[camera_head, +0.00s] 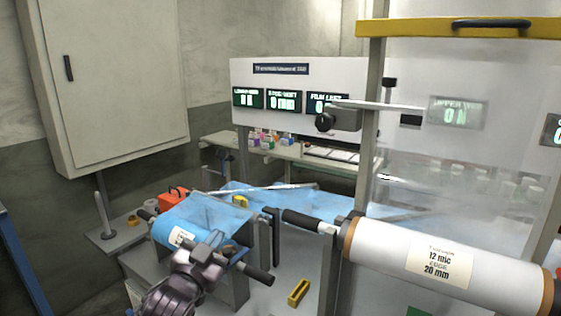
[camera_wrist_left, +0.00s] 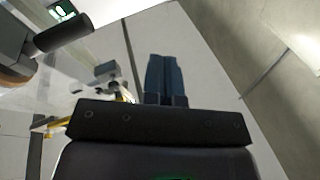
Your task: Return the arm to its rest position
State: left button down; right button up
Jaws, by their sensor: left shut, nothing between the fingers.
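My left arm shows at the lower left of the head view, its dark metal wrist end (camera_head: 208,250) in front of the blue film roll (camera_head: 172,232). I cannot tell from the head view whether it touches the roll. In the left wrist view my left gripper (camera_wrist_left: 167,62) has its two dark fingers together, shut with nothing between them. Behind the fingers is a pale panel. My right gripper is in neither view.
A large white film roll (camera_head: 445,268) lies on its bar at the lower right. A clear guard with a yellow top bar (camera_head: 450,27) stands above it. A yellow block (camera_head: 299,292) lies on the grey surface. A grey wall cabinet (camera_head: 112,85) hangs at the left.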

pick_arm(q)
jog(key=s+a+f+n+g+y, duration=0.2)
jog(key=s+a+f, duration=0.3)
jog(key=f, duration=0.5)
jog(key=s+a+f+n+g+y, duration=0.2)
jog(key=s+a+f+n, duration=0.15)
jog(key=s+f, duration=0.4)
jog(key=s+a+f+g+y, duration=0.1)
jog(key=s+a+f+g, duration=0.1)
jog(key=s+f, duration=0.6)
jog(key=s+a+f+n+g+y, duration=0.1)
jog(key=s+a+f+g, duration=0.1)
jog(key=s+f, duration=0.6)
jog(key=shift+s+a, duration=0.8)
jog(key=shift+s, duration=0.25)
jog(key=shift+n, duration=0.25)
